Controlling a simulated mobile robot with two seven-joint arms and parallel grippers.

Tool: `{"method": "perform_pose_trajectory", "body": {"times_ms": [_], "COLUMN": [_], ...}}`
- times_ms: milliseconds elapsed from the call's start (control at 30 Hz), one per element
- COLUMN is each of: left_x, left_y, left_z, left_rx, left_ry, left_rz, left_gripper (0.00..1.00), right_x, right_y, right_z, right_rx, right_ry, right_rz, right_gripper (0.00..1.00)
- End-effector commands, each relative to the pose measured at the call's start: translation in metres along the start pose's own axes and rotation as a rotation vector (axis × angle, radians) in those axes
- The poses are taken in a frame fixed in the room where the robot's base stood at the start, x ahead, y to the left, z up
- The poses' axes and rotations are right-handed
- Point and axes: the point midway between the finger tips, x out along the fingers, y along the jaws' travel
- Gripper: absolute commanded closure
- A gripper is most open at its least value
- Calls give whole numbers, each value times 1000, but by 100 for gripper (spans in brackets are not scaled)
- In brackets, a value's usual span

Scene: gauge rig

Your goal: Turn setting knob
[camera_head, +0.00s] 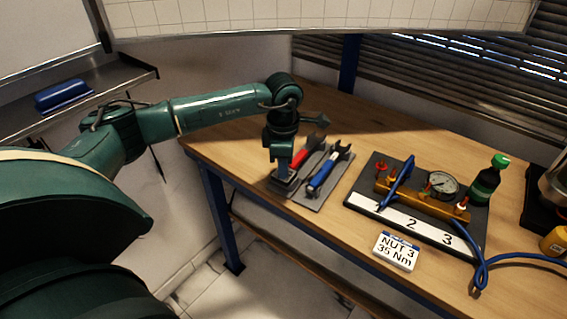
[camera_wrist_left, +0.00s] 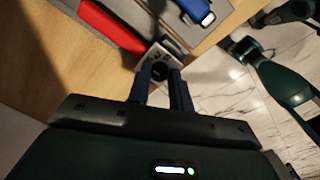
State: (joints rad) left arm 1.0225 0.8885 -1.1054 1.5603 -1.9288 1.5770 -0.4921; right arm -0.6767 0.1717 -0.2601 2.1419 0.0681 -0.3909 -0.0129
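A red-handled tool (camera_head: 306,152) lies on a grey tray on the bench, beside a blue-handled tool (camera_head: 324,174). In the left wrist view the red handle (camera_wrist_left: 112,25) ends in a grey metal block with a small knob-like end (camera_wrist_left: 160,54). My left gripper (camera_head: 285,186) points down at the near end of the red tool and hides part of it. In the wrist view the fingertips (camera_wrist_left: 161,70) stand apart on either side of the knob-like end. I cannot tell whether they touch it. My right gripper is not in view.
A dark board (camera_head: 352,199) numbered 2 and 3 carries a brass block (camera_head: 425,196) and a gauge (camera_head: 442,184). A card (camera_head: 396,251) reads NUT 3, 35 Nm. A green-capped bottle (camera_head: 487,181) and a blue hose (camera_head: 520,256) are at the right.

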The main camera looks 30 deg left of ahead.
Motion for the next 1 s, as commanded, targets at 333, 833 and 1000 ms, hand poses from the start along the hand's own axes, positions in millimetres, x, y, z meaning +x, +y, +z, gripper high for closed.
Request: {"method": "perform_pose_trajectory", "body": {"times_ms": [333,833,1000], "left_x": [0,-59,-96], "left_y": [0,1,1], "left_z": [0,0,1], "left_rx": [-1,-1,-1], "left_ry": [0,-4,-3], "left_rz": [0,6,5], "left_gripper": [59,59,59], "right_x": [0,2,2], "right_y": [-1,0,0], "right_z": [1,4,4], "right_rx": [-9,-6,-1], "right_ry": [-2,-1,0], "right_rz": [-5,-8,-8], "right_gripper": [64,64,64]}}
